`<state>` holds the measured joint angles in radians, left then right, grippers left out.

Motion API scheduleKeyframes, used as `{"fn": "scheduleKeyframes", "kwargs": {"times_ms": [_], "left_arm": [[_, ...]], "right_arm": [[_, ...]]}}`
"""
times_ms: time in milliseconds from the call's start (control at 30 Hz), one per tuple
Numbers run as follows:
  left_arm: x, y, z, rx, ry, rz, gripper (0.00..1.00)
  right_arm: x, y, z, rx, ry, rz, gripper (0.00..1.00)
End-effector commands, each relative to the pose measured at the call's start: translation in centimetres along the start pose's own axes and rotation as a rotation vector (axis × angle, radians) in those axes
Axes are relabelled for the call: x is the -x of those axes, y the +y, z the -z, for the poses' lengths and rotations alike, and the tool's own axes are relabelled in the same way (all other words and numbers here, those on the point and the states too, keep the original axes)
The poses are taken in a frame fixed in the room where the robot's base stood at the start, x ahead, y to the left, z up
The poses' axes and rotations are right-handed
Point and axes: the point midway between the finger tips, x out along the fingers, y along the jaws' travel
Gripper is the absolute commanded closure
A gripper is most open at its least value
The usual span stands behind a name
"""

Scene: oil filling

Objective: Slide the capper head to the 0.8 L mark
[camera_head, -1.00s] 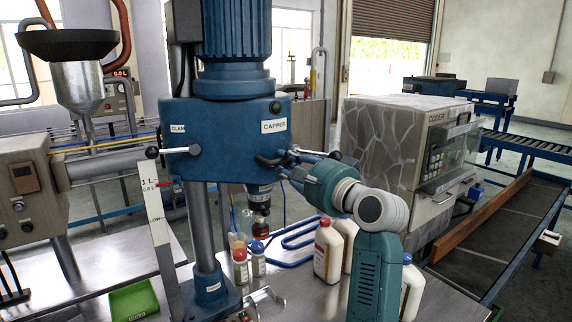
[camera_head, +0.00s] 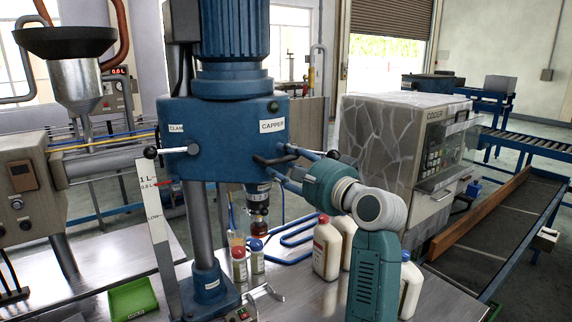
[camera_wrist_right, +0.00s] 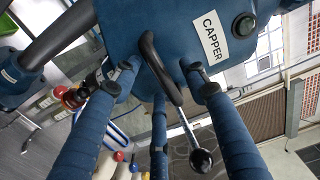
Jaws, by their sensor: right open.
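The blue capper head (camera_head: 225,140), labelled CAPPER, sits on a steel column under a large blue motor. A curved black handle (camera_head: 270,160) is on its front; it also shows in the wrist view (camera_wrist_right: 165,72). A small red pointer (camera_head: 165,183) lies close to the 0.8 L mark; exact alignment is too small to tell. My right gripper (camera_wrist_right: 162,80) is open, its blue fingers spread to both sides of the black handle. Contact cannot be told. My left gripper is not in view.
A lever with a black ball (camera_wrist_right: 201,160) sticks out beside my right fingers. Below the head stand small capped bottles (camera_head: 239,264) and larger white bottles (camera_head: 327,248). A green tray (camera_head: 133,299) is at front left. The grey coder (camera_head: 392,155) stands at right.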

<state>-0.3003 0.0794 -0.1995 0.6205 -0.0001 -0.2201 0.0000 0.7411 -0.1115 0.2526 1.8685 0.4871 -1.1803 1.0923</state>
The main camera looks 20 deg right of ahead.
Motion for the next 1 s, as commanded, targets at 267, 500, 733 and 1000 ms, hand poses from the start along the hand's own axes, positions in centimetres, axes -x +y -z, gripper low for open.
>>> {"fn": "scheduleKeyframes", "kwargs": {"times_ms": [267, 500, 733, 1000], "left_arm": [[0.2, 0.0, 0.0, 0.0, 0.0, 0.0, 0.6], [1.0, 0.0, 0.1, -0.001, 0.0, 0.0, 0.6], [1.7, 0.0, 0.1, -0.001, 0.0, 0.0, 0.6], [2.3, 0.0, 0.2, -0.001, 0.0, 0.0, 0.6]], "right_arm": [[0.6, -0.1, 0.0, 0.0, 0.001, 0.002, 0.56], [3.5, -0.1, 0.1, 0.0, 0.002, 0.0, 0.56], [6.3, -0.2, 0.0, 0.001, 0.001, 0.001, 0.56], [8.8, -0.1, 0.0, 0.0, 0.001, 0.001, 0.56]]}}
